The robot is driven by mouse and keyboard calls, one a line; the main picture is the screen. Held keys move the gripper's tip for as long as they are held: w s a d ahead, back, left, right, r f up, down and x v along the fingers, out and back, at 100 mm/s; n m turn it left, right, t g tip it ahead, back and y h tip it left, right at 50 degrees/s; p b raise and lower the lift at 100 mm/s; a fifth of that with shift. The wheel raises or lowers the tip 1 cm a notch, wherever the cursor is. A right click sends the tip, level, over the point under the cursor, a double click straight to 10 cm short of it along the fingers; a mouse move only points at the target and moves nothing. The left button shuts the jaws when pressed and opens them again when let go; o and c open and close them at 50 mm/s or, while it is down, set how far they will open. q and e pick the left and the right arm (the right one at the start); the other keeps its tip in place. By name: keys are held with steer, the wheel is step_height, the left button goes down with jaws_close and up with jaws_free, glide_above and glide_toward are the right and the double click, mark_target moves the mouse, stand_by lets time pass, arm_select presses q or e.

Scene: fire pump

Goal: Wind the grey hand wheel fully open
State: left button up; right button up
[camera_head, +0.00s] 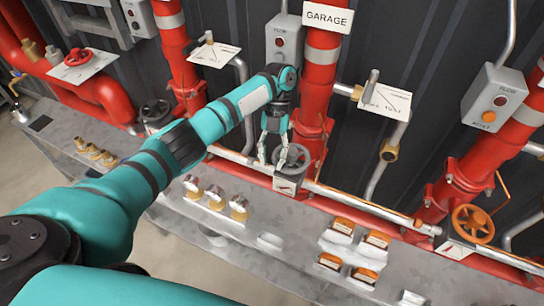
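A grey hand wheel (298,160) sits on the red pipe at the middle, above a small white label. My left gripper (273,158) points down at its left side. Its two fingers are apart, one near the left outer edge of the rim and the other over the wheel. Whether they touch the rim I cannot tell. A second, darker grey wheel (155,112) is at the left, partly behind my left arm. My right gripper does not show.
An orange wheel (473,222) is at the right and a red wheel (77,58) at the upper left. Red upright pipes and a "GARAGE" sign (327,16) stand close to my gripper.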

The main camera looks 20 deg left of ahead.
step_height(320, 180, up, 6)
steer(key=p, duration=0.5)
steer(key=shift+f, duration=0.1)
